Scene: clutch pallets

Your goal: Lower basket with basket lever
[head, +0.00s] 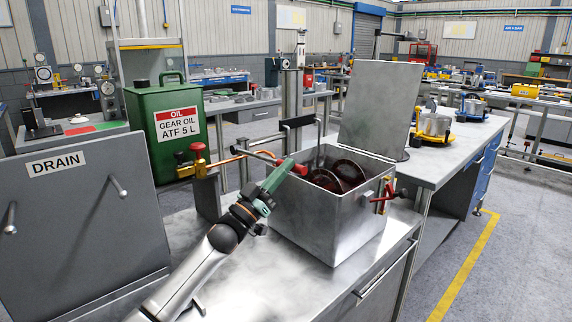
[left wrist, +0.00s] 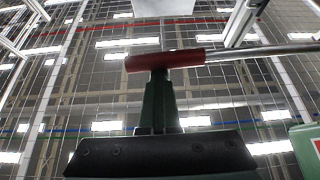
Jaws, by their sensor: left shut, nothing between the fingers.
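The basket lever's red grip (head: 296,168) sits above the near left rim of the metal tank (head: 318,222). In the left wrist view the red grip (left wrist: 165,60) lies crosswise, with a metal rod running off to the right. My left gripper (head: 283,170) reaches in from the lower left, its green fingers shut and empty. In the left wrist view the fingertips (left wrist: 160,75) end right at the grip; I cannot tell if they touch. The basket is mostly hidden in the tank; dark reddish clutch discs (head: 346,172) show inside. My right gripper is not in view.
The tank's lid (head: 377,105) stands open behind it. A red valve handle (head: 384,195) sticks out on the tank's right. A green oil can (head: 166,130) and a grey DRAIN panel (head: 80,215) stand at left. The steel bench (head: 235,275) is bare in front.

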